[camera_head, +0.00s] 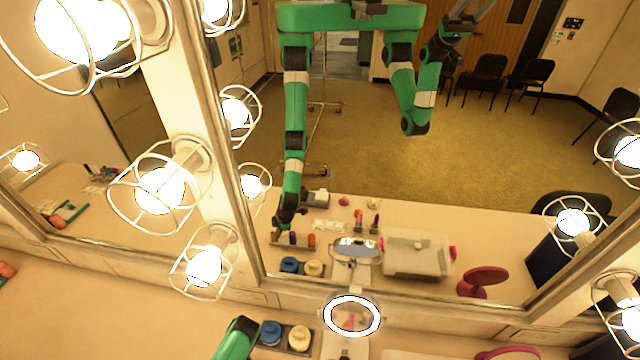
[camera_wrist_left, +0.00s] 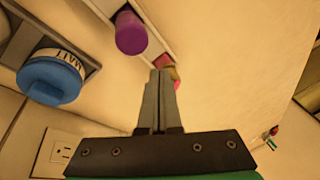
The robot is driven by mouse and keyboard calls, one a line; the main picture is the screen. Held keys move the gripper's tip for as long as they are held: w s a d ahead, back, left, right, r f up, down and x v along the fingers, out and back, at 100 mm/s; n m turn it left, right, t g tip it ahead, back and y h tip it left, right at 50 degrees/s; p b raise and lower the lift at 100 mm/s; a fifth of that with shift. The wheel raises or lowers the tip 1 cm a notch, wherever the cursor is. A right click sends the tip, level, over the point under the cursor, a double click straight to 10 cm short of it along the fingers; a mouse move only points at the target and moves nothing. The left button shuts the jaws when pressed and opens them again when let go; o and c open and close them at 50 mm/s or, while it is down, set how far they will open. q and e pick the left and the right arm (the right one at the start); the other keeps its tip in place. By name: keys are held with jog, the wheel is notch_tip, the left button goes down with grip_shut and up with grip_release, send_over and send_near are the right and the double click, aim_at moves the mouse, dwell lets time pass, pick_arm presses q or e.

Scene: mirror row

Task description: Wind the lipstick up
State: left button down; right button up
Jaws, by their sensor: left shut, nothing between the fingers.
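My left gripper (camera_wrist_left: 161,74) is shut and empty in the left wrist view. Its fingertips overlap a small red and gold piece (camera_wrist_left: 170,70), mostly hidden; I cannot tell whether they touch or whether it is the lipstick. A purple-topped tube (camera_wrist_left: 131,35) stands in a pale rack just beyond the fingers, to the left. In the head view the mirror shows my left arm reaching down to the rack, near a purple tube (camera_head: 293,238) and an orange one (camera_head: 311,241). My right arm shows only in the mirror, raised; its gripper (camera_head: 475,12) is unclear there.
A blue-lidded jar (camera_wrist_left: 52,80) sits in a tray at left in the wrist view; it also shows in the head view (camera_head: 271,333) beside a cream-lidded jar (camera_head: 299,338). A ring-lit mirror (camera_head: 352,316) stands to their right. Caged bulbs (camera_head: 160,190) jut from the mirror frame.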

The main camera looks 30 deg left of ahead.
pick_arm(q)
jog(key=shift+d, duration=0.1)
dwell(0.3)
jog(key=shift+w+d, duration=0.1)
jog(key=shift+d, duration=0.2)
jog(key=r+p, duration=0.2)
jog(key=r, duration=0.1)
jog(key=w+r+p, duration=0.1)
jog(key=r+p, duration=0.1)
jog(key=shift+w+r, duration=0.15)
jog(key=shift+r, duration=0.25)
